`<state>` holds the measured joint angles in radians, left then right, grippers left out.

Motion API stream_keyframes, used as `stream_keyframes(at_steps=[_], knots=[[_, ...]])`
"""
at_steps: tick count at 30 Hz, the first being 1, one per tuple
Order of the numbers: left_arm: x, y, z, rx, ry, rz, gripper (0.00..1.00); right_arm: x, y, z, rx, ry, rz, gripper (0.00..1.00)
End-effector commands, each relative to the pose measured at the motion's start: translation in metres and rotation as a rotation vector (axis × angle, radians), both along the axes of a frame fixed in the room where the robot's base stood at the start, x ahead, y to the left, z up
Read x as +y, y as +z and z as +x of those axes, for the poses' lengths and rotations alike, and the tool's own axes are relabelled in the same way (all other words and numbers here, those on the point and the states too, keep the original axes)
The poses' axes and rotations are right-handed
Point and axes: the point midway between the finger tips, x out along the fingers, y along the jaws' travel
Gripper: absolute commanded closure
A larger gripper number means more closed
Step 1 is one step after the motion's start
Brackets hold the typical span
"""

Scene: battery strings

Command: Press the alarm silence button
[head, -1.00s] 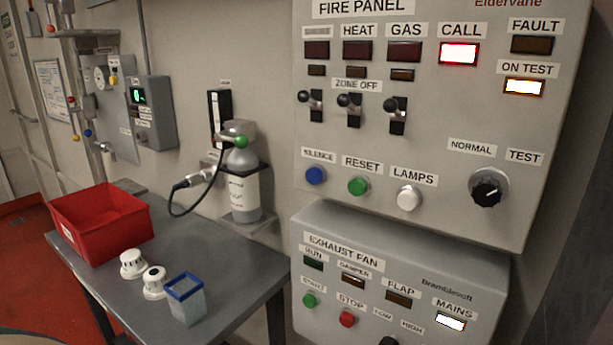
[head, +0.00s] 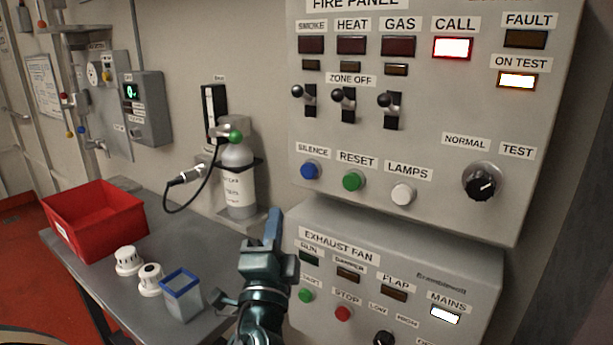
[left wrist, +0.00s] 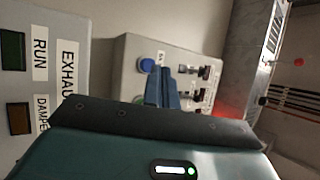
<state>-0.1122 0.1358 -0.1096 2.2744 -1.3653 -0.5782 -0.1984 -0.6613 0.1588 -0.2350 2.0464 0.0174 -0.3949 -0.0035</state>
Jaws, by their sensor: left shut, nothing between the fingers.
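The blue silence button (head: 311,170) is at the lower left of the fire panel (head: 440,190), under the SILENCE label. It also shows in the left wrist view (left wrist: 145,64), just beyond my fingertips and to their left. My left gripper (head: 273,225) is shut and empty. In the head view its blue fingers point up, below and to the left of the button, apart from it. The green reset button (head: 354,180) and the white lamps button (head: 403,194) sit to its right. My right gripper is not in view.
The exhaust fan box (head: 400,240) juts out below the fire panel, close to my left gripper. A gas bottle (head: 238,185) with a hose hangs on the wall to the left. A table (head: 210,245) holds a red bin (head: 95,220), white detectors (head: 150,280) and a blue-rimmed cup (head: 182,295).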

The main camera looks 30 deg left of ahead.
Motion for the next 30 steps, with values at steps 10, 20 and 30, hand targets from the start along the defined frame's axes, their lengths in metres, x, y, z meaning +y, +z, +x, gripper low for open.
stream_keyframes(at_steps=[10,20,30], knots=[[0.009,0.041,-0.012,-0.089,0.113,0.112,1.00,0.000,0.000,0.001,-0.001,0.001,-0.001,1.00],[0.008,0.041,-0.007,-0.088,0.110,0.110,1.00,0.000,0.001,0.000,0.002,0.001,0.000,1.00],[0.005,0.041,0.037,-0.087,0.109,0.110,1.00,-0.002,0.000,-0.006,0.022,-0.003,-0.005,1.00]])
